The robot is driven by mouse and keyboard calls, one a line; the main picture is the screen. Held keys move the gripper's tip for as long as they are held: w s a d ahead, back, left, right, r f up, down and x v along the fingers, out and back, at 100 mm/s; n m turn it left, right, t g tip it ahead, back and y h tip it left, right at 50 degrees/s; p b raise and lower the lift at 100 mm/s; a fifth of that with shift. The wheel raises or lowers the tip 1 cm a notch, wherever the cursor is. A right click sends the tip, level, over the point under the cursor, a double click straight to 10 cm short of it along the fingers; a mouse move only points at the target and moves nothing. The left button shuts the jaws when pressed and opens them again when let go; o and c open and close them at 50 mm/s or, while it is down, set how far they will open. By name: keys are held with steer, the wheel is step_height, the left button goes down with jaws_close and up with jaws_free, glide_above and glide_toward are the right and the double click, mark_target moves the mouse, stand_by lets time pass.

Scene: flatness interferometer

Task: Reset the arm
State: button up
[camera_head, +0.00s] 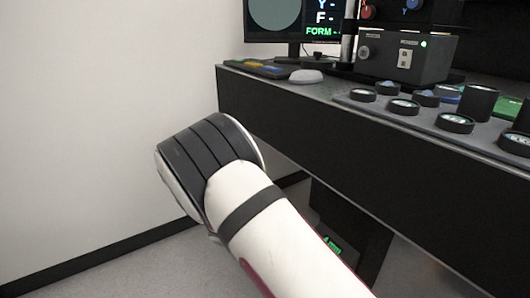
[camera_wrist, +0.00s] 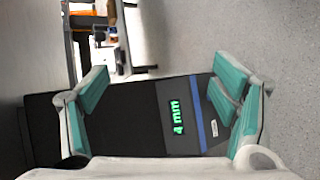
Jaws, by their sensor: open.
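My arm reaches into the camera_head view from the bottom, with its bent joint to the left of the table's front edge. My gripper is not visible in that view. In the wrist view my gripper (camera_wrist: 165,105) is open, its teal-padded fingers wide apart with nothing between the pads. Behind the fingers is a dark panel with a green "4 mm" reading and a blue stripe.
The dark-fronted table (camera_head: 350,140) fills the right. On it are a monitor (camera_head: 300,20), a white mouse (camera_head: 306,76), a grey control box (camera_head: 405,57) and a grey tray (camera_head: 420,117) with several round pieces. A dark unit (camera_head: 345,235) stands below. The left wall is bare.

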steer(key=s+d+r+m+g+y, duration=0.1)
steer(key=s+d+r+y, duration=0.3)
steer(key=s+r, duration=0.5)
steer(key=s+d+r+m+g+y, duration=0.1)
steer(key=s+d+r+y, duration=0.3)
steer(key=r, duration=0.9)
steer(key=s+r+n+t+y, duration=0.1)
steer(key=s+r+t+y, duration=0.1)
steer(key=s, duration=0.7)
steer(key=s+r+t+y, duration=0.1)
steer(key=s+r+y, duration=0.2)
steer(key=s, duration=0.6)
step_height(320, 180, up, 36)
steer(key=t+p, duration=0.4)
steer(key=p, duration=3.1)
steer(key=shift+s+r, duration=0.15)
steer(key=shift+s, duration=0.1)
steer(key=shift+a, duration=0.15)
